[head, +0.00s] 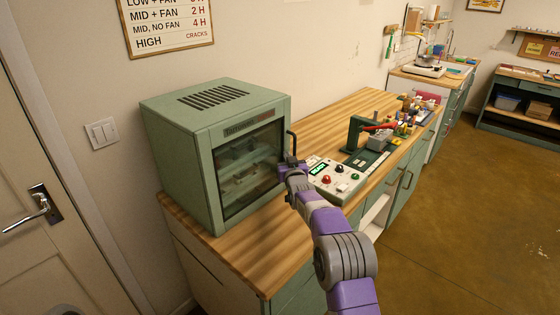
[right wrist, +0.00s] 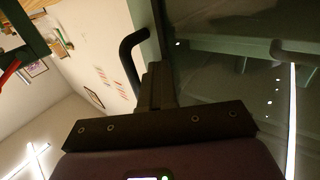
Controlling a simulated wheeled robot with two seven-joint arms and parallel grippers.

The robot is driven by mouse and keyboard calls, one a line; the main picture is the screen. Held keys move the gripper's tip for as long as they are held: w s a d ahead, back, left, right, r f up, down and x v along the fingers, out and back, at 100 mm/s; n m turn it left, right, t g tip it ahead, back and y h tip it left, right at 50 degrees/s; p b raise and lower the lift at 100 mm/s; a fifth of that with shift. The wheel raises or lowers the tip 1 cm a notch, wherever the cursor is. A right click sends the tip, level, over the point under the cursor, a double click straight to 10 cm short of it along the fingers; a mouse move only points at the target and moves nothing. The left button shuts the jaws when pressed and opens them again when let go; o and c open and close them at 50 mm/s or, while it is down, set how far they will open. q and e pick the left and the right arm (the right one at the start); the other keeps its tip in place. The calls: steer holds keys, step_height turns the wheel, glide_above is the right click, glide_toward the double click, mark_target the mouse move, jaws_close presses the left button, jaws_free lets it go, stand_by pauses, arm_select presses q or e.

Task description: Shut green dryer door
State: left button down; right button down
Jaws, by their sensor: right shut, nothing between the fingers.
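The green dryer (head: 180,150) stands on the left end of the wooden bench. Its glass-fronted door (head: 248,167) looks flush or nearly flush with the body; I cannot tell whether a thin gap is left. The black door handle (head: 292,142) is at the door's right edge and shows in the right wrist view (right wrist: 129,58). My right gripper (head: 291,163) is shut and empty, at the door's right edge just below the handle. In the right wrist view its fingers (right wrist: 155,85) point at the door frame beside the handle; contact is unclear. My left gripper is not in view.
A white control box (head: 338,180) with knobs and a lit display sits right of the gripper. A green press-like stand (head: 356,133) and small coloured items are further along the bench (head: 345,108). A room door is at the left. Floor to the right is clear.

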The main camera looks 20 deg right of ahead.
steer(key=shift+w+a+r, duration=0.1)
steer(key=shift+a+r, duration=0.1)
steer(key=shift+r, duration=0.3)
steer(key=shift+a, duration=0.1)
steer(key=s+d+b, duration=0.1)
steer(key=s+d, duration=0.3)
steer(key=s, duration=0.2)
steer(key=s+d+f+b, duration=0.1)
steer(key=s+d, duration=0.2)
steer(key=s, duration=0.3)
steer(key=shift+d, duration=0.4)
